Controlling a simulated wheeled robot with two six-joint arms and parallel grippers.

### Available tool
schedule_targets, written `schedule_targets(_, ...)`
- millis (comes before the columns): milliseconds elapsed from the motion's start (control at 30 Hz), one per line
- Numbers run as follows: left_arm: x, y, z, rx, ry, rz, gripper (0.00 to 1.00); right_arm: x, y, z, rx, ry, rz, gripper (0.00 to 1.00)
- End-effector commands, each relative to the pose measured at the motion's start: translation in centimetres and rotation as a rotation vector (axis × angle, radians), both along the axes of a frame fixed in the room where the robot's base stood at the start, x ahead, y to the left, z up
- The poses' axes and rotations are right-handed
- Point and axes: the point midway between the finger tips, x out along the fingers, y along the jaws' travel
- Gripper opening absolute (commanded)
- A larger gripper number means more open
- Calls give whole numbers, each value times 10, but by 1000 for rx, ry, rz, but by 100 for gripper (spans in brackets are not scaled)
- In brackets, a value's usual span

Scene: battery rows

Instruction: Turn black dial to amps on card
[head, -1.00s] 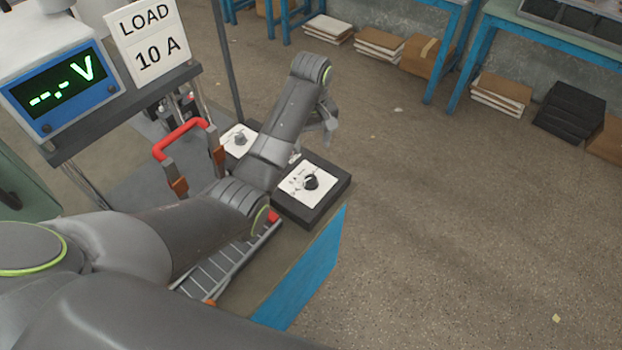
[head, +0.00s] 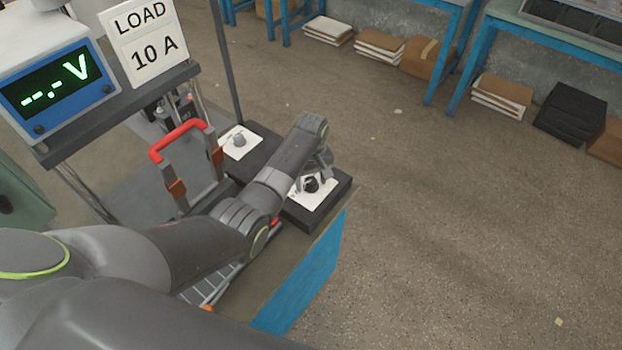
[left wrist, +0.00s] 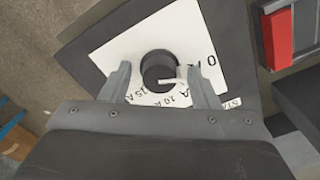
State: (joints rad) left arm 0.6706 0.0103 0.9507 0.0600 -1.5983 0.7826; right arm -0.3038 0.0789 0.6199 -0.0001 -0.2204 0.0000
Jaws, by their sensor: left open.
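The card (head: 152,40) on the stand reads LOAD 10 A. The black dial (head: 311,184) sits on a white plate (head: 310,199) on a dark box at the bench's right end. My left gripper (head: 316,172) is above the dial. In the left wrist view its open fingers (left wrist: 162,84) stand either side of the dial's near edge, with nothing held. My right gripper is not in view.
A second plate with a grey dial (head: 239,141) lies behind my left arm. A red-handled switch (head: 180,140) stands upright left of the arm. The meter (head: 55,88) shows dashes and V. Open floor lies to the right of the bench.

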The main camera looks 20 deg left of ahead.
Motion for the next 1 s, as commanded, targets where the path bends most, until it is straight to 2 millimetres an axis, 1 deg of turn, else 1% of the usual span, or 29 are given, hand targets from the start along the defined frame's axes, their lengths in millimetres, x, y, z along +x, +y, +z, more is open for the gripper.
schedule_targets(167, 0, 0, 0, 0, 0, 0, 56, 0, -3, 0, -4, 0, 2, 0)
schedule_targets(500, 0, 0, 0, 0, 0, 0, 11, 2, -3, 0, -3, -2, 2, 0)
schedule_targets(767, 0, 0, 2, 0, 0, -23, 11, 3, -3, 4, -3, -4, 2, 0)
schedule_targets(1000, 0, 0, 4, 0, 1, -139, 11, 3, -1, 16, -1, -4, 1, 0)
